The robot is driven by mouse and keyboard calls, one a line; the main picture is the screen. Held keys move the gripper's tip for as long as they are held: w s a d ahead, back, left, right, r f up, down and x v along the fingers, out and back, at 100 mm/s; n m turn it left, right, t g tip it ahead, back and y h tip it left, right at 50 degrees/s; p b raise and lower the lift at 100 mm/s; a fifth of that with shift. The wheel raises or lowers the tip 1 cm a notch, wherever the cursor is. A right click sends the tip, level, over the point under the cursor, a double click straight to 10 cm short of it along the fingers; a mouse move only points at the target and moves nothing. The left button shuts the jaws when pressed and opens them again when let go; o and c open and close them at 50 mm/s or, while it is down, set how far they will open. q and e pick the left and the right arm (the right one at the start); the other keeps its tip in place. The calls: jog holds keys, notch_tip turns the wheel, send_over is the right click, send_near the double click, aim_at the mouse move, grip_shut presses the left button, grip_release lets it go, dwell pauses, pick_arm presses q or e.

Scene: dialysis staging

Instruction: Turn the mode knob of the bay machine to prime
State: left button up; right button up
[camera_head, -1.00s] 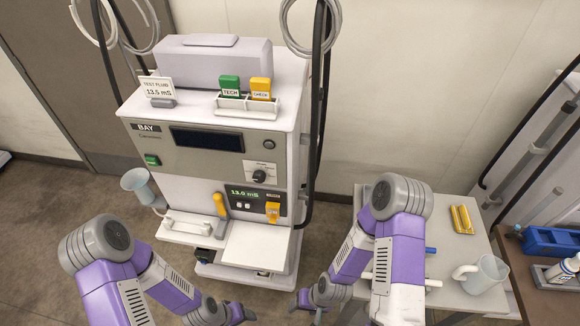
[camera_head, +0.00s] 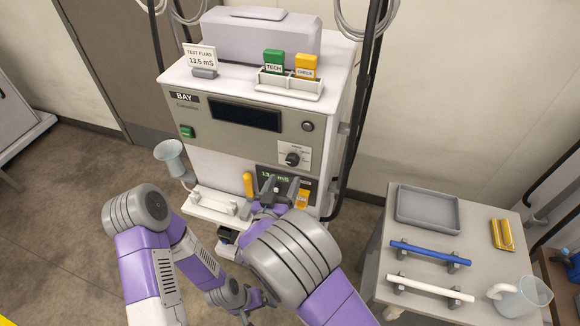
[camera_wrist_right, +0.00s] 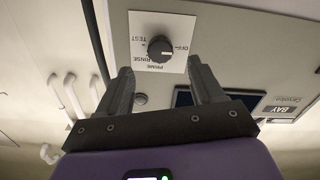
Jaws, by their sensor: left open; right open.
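The bay machine (camera_head: 240,150) stands at the centre of the head view. Its round black mode knob (camera_head: 292,159) sits on a white label plate at the right of the front panel. In the right wrist view the knob (camera_wrist_right: 160,48) shows upside down with the words OFF, TEST, RINSE and PRIME around it; I cannot tell for certain which one it points at. My right gripper (camera_head: 279,186) is open and empty, below and in front of the knob. In the wrist view the knob appears between the fingertips (camera_wrist_right: 161,70), apart from them. My left gripper (camera_head: 240,297) is open and low before the machine.
A yellow-handled part (camera_head: 248,184) and a funnel cup (camera_head: 170,155) are on the machine's lower front. Green TECH (camera_head: 273,62) and yellow CHECK (camera_head: 306,66) tags stand on top. A side table (camera_head: 376,272) at right holds a grey tray (camera_head: 428,209), bars and a jug (camera_head: 521,297).

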aim_at(291, 163)
jog(key=x, duration=0.7)
jog(key=shift+w+r, duration=0.25)
jog(key=shift+r, duration=0.05)
